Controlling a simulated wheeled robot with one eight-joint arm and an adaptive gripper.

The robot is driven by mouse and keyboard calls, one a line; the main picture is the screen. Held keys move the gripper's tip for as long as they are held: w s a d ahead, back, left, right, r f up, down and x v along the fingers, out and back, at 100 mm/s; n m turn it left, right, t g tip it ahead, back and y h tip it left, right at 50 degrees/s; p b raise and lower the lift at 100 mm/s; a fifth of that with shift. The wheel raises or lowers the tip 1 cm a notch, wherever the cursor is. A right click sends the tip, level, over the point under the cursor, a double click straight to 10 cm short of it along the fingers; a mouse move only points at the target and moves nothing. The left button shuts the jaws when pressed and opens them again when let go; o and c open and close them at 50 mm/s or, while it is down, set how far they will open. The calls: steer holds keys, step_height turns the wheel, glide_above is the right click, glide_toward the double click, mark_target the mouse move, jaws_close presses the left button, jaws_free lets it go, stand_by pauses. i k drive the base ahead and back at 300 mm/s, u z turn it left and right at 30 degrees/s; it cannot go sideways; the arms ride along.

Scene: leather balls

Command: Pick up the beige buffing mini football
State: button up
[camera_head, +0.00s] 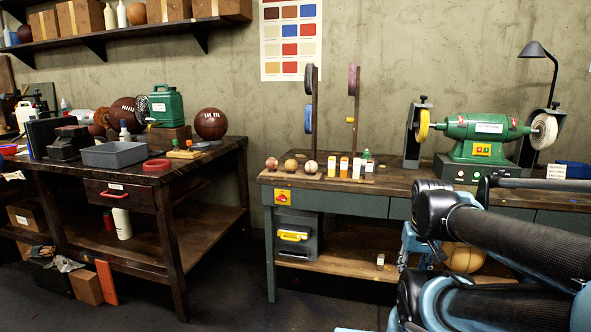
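Three small balls sit in a row near the front left of the right-hand workbench. The rightmost is pale beige with dark seam lines and looks most like the beige buffing mini football (311,167). Beside it are a tan ball (291,166) and a reddish-brown ball (272,163). All three are unobstructed and appear slightly apart. My arm fills the lower right of the view, clear of these balls in the picture. I cannot make out my gripper or its fingers.
Small bottles (344,167) stand right of the balls, with a rack post (314,120) behind. A green buffing machine (484,140) and lamp are farther right. A larger tan ball (463,257) is under the bench, partly behind my arm. Floor between the benches is clear.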

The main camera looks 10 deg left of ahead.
mark_target(291, 165)
steer(key=i, duration=1)
